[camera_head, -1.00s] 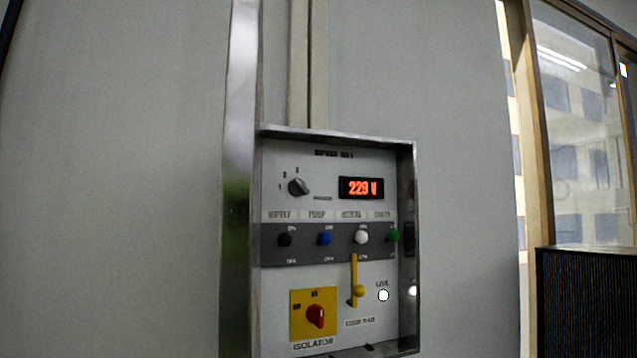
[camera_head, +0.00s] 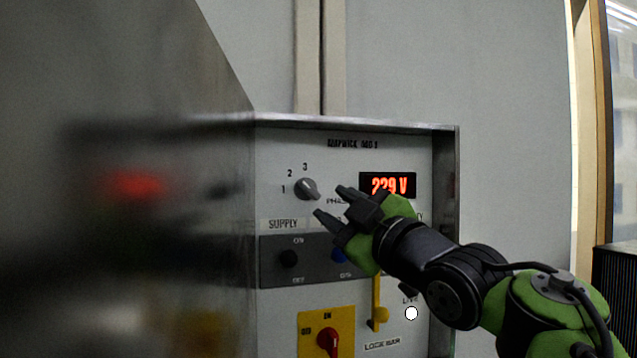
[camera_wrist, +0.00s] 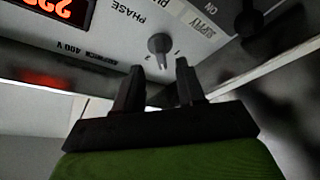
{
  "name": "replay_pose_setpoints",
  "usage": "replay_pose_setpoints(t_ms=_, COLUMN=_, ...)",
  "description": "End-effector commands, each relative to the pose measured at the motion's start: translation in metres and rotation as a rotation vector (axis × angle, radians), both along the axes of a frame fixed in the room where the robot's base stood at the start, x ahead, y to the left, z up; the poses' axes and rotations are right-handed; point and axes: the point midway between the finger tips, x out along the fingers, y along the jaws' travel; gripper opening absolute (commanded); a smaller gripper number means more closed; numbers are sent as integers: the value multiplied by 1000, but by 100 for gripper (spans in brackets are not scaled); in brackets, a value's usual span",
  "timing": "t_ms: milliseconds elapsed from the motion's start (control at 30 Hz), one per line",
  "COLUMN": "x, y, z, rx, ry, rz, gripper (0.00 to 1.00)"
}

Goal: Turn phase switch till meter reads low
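The phase switch (camera_head: 307,189) is a small grey rotary knob with positions 1, 2 and 3 marked around it, at the upper left of the panel. The meter (camera_head: 388,186) to its right glows orange-red and reads 229 V. My gripper (camera_head: 330,203) is open and empty, its two dark fingers pointing toward the knob from the lower right. In the wrist view the knob (camera_wrist: 159,45) sits just beyond the gap between the open fingertips, and does not appear gripped. Part of the meter (camera_wrist: 62,10) shows at the top left there.
A metal frame (camera_head: 447,200) surrounds the panel, with a reflective side wall at left.

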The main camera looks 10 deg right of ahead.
Motion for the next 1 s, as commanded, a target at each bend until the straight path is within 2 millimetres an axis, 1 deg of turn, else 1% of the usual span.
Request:
replay_pose_setpoints(t_ms=33, x=11, y=8, z=9, rx=0, ry=1, rz=5, gripper=39)
replay_pose_setpoints(t_ms=100, x=24, y=14, z=13, rx=1, ry=1, rz=5, gripper=39)
replay_pose_setpoints(t_ms=200, x=38, y=21, z=17, rx=1, ry=1, rz=3, gripper=39)
replay_pose_setpoints(t_ms=333, x=47, y=26, z=18, rx=0, ry=0, rz=2, gripper=39)
replay_pose_setpoints(t_ms=567, x=48, y=26, z=17, rx=1, ry=0, rz=1, gripper=39)
replay_pose_setpoints(t_ms=600, x=48, y=26, z=17, rx=1, ry=0, rz=1, gripper=36)
replay_pose_setpoints(t_ms=667, x=48, y=26, z=16, rx=1, ry=0, rz=1, gripper=27)
replay_pose_setpoints(t_ms=833, x=48, y=26, z=16, rx=1, ry=0, rz=1, gripper=1)
replay_pose_setpoints(t_ms=1000, x=48, y=26, z=16, rx=1, ry=0, rz=0, gripper=0)
